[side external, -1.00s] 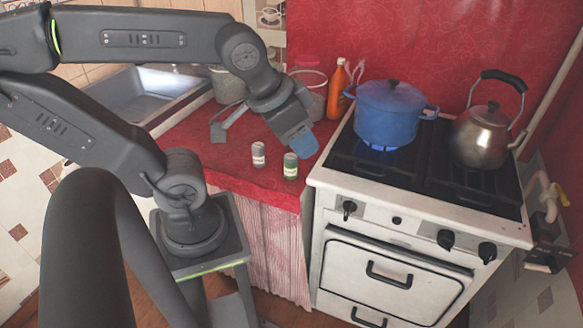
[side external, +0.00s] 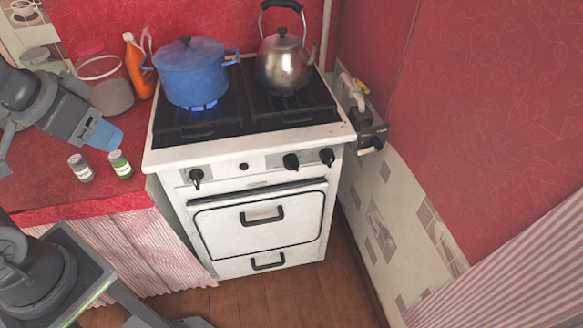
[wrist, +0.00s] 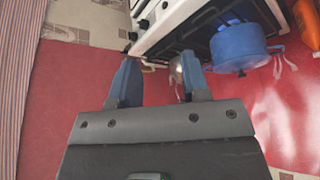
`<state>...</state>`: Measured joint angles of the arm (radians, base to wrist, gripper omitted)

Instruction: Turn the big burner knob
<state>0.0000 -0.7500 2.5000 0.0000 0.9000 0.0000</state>
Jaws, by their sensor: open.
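I cannot tell from markings which one is the big burner's. A blue flame (side external: 203,106) shows under the blue pot (side external: 192,74). My gripper (side external: 55,145) is open at the left edge, over the red counter and left of the stove, apart from the knobs. In the wrist view its two blue-tipped fingers (wrist: 160,72) are spread, with the blue pot (wrist: 238,46) beyond them to the right.
A metal kettle (side external: 284,66) stands on the stove's right side. A grey-labelled shaker (side external: 80,168) and a green shaker (side external: 120,164) stand on the red counter near my gripper. An orange bottle (side external: 138,66) and a jar (side external: 107,88) stand behind. The floor before the stove is clear.

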